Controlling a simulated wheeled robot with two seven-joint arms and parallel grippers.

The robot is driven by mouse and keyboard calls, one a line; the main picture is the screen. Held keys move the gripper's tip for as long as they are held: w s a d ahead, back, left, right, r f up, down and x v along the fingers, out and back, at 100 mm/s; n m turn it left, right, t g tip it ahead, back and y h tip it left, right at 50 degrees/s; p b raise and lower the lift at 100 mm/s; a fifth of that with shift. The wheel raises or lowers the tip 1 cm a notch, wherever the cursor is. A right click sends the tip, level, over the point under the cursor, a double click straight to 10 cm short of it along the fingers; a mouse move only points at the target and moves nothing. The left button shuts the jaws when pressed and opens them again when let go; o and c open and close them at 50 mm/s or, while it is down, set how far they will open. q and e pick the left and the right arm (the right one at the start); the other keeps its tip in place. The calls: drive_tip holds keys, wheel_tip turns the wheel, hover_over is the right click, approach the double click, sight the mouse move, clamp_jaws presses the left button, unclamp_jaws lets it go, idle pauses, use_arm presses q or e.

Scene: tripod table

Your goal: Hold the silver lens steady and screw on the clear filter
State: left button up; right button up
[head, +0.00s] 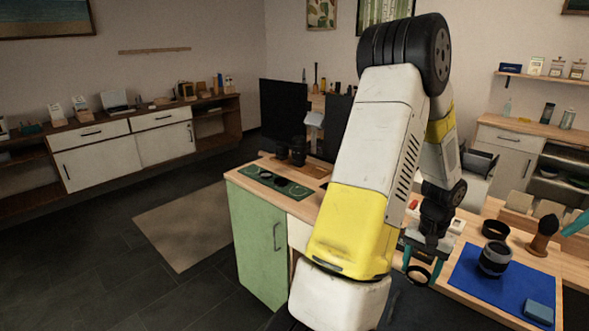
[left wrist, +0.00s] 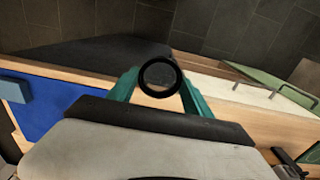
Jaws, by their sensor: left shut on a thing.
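The lens (head: 494,258), a dark barrel with a greyish silver band, stands upright on the blue mat (head: 470,272). My left gripper (head: 420,268) is shut on a thin black-rimmed ring, the clear filter (left wrist: 143,76), held between its teal fingers. The left wrist view shows the floor and table edge through the ring. The filter is in the air left of the mat, apart from the lens. A teal finger of my right gripper (head: 576,222) shows at the right edge of the head view; the rest is out of frame.
A black ring (head: 495,229) and an upright brush (head: 543,235) stand behind the mat. A small blue block (head: 538,313) lies on its front right corner. Several dark lenses and a green tray (head: 275,183) are at the table's left part. My left arm hides the middle.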

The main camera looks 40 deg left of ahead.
drive_tip(key=w+a+f+m+g+y, duration=0.1)
drive_tip(key=w+f+m+g+y, duration=0.15)
drive_tip(key=w+f, duration=0.45)
drive_tip(key=w+a+f+m+g+y, duration=0.1)
drive_tip(key=w+a+f+m+y, duration=0.2)
drive_tip(key=w, duration=0.7)
drive_tip(key=w+d+f+m+y, duration=0.2)
drive_tip(key=w+f+m+y, duration=0.3)
drive_tip(key=f, duration=0.4)
drive_tip(key=m+y, duration=0.2)
drive_tip(key=m, duration=0.2)
approach(498, 264)
drive_tip(key=w+f, duration=0.2)
drive_tip(key=shift+w+n+t, duration=0.25)
drive_tip(key=shift+w+t, duration=0.1)
drive_tip(key=shift+w+f, duration=0.1)
drive_tip(key=shift+f, duration=0.25)
drive_tip(key=a, duration=0.6)
drive_tip(key=a+f, duration=0.1)
drive_tip(key=a, duration=0.2)
drive_tip(key=shift+a, duration=0.35)
